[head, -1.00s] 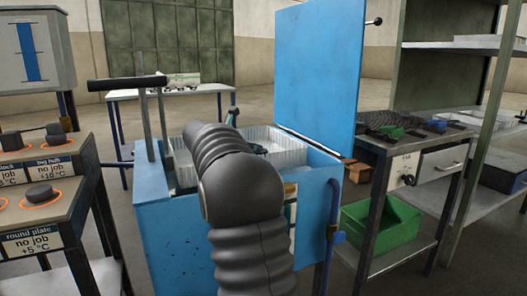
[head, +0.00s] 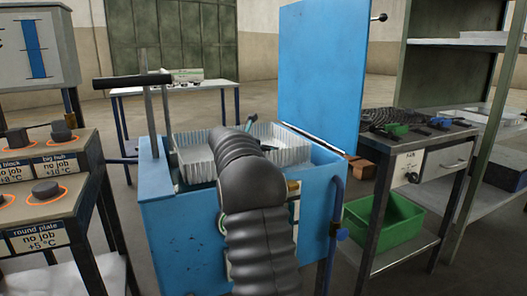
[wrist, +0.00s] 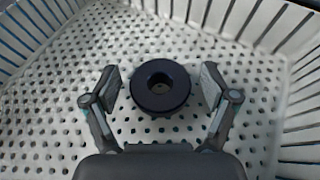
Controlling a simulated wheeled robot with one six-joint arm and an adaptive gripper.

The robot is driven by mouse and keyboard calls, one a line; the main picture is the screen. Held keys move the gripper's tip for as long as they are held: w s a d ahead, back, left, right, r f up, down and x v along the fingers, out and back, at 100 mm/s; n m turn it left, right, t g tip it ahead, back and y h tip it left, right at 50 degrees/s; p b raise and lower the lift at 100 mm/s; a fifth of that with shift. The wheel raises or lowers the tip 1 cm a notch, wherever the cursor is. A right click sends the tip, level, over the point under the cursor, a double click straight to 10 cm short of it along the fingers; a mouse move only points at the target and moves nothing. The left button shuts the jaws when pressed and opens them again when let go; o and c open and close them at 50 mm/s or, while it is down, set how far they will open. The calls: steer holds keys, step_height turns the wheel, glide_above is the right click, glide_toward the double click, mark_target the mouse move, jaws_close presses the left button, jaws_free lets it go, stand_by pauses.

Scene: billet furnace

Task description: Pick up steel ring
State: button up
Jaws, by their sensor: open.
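The steel ring (wrist: 179,98) is a dark, thick ring with a round hole. It lies flat on the perforated floor of a white slatted basket (wrist: 245,120) in the wrist view. My gripper (wrist: 164,84) is open, with one finger on each side of the ring and a gap visible on both sides. In the head view the basket (head: 192,165) sits in the top of a blue open-lidded tank (head: 185,225). My arm hides the ring and most of the basket's inside there.
The blue lid (head: 318,75) stands upright behind the tank. A black handle bar (head: 132,81) on posts rises at its left. A bench with a green bin (head: 385,233) stands on the right, and labelled stations (head: 45,165) on the left.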

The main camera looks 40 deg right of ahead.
steer(key=shift+r, duration=0.1)
steer(key=c, duration=1.6)
steer(key=shift+r, duration=0.1)
steer(key=shift+r, duration=0.5)
steer(key=r, duration=0.2)
steer(key=d+r+p, duration=0.1)
steer(key=shift+r, duration=0.4)
steer(key=d+r, duration=0.2)
steer(key=d, duration=0.1)
steer(key=d+r, duration=0.2)
steer(key=d, duration=0.2)
steer(key=d+r+p, duration=0.1)
steer(key=d+r, duration=0.1)
steer(key=d, duration=0.1)
steer(key=shift+d, duration=0.3)
